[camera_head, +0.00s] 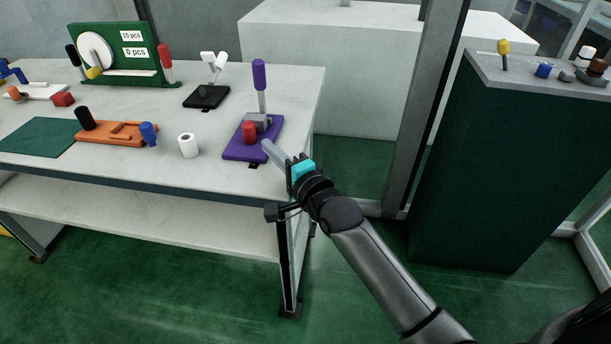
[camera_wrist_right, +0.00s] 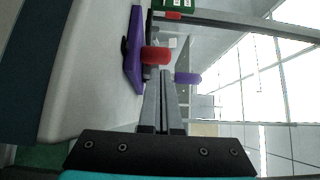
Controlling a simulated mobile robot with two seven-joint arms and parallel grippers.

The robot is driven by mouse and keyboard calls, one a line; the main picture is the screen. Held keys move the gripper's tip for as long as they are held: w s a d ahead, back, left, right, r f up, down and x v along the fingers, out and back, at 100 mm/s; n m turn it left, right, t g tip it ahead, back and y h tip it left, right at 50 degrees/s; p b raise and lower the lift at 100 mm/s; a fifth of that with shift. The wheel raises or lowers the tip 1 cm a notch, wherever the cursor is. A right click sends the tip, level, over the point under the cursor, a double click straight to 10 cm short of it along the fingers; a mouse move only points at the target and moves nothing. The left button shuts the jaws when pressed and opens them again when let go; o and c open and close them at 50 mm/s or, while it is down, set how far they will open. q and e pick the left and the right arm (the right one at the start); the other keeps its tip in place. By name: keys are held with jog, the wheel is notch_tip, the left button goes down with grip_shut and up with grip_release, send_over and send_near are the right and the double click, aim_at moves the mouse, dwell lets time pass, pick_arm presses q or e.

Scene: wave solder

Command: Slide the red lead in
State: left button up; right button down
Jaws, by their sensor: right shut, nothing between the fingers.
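The red lead (camera_head: 249,132) is a short red cylinder at the front of the purple fixture (camera_head: 243,151), near the table's right edge. The fixture has a grey block and an upright lever with a purple handle (camera_head: 259,76). My right gripper (camera_head: 268,147) is shut and empty, its fingertips just right of the red lead. In the right wrist view the red lead (camera_wrist_right: 157,55) lies just beyond the fingertips (camera_wrist_right: 160,78); I cannot tell whether they touch. The purple handle (camera_wrist_right: 188,78) shows to the right there. My left gripper is not in view.
A white roll (camera_head: 188,146), an orange tray (camera_head: 104,133) and a black fixture with a white lever (camera_head: 207,96) stand left on the table (camera_head: 285,97). A green counter board (camera_head: 117,52) is at the back left. A dark green cabinet (camera_head: 505,165) stands right, beyond a post.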

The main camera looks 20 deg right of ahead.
pick_arm(q)
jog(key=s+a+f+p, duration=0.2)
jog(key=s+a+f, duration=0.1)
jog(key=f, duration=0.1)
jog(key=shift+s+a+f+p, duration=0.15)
jog(key=shift+p, duration=0.15)
pick_arm(e)
jog(key=s+d, duration=0.1)
jog(key=s, duration=0.8)
jog(key=shift+d, duration=0.3)
